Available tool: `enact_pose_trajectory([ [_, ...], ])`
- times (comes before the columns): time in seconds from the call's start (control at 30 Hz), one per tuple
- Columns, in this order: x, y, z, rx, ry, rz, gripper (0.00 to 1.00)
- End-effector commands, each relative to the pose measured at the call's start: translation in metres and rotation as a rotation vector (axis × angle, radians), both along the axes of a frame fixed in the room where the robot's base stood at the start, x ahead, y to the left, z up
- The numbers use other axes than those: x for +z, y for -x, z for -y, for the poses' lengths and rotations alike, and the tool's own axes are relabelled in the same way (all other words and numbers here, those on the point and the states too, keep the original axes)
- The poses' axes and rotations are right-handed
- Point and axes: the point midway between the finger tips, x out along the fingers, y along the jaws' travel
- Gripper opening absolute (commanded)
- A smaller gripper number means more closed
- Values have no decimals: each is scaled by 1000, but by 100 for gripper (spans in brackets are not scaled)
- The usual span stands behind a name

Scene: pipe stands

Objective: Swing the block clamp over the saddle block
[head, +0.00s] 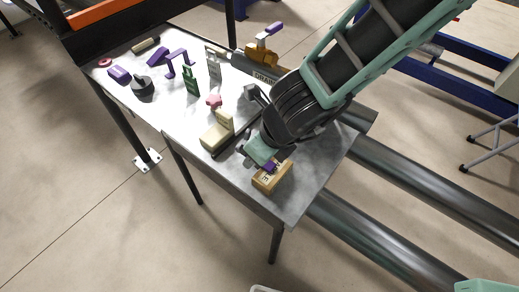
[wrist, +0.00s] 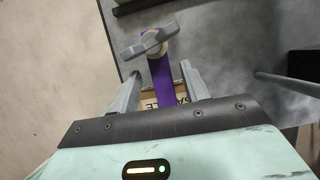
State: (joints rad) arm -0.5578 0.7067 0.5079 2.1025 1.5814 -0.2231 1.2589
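A wooden block (head: 273,179) with dark lettering on a pale label sits near the table's front right; I take it as the saddle block. It also shows in the wrist view (wrist: 148,102), where the letters are partly covered. A purple bar (wrist: 161,82), apparently the clamp arm, lies across the label, with a round pale knob and a grey crossbar (wrist: 149,42) at its far end. My gripper (wrist: 160,72) is open, its fingers on either side of the bar with gaps visible. In the head view my gripper (head: 268,160) is just above the block and hides part of it.
A cream L-shaped block (head: 216,137) stands left of my gripper on the metal table (head: 310,178). Green (head: 191,82) and grey upright tags, a pink piece (head: 214,101) and purple parts stand farther left. Large pipes run beyond the table's right edge.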

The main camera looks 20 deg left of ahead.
Motion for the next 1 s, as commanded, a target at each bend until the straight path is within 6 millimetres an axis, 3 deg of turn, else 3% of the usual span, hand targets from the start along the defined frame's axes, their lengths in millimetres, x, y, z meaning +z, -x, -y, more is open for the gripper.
enact_pose_trajectory([
  [0.27, 9, 1, 3, 2, -1, 1, 45],
  [0.8, 121, 18, 44, -2, 0, 2, 45],
  [1.0, 150, 24, 56, -1, 0, 0, 45],
])
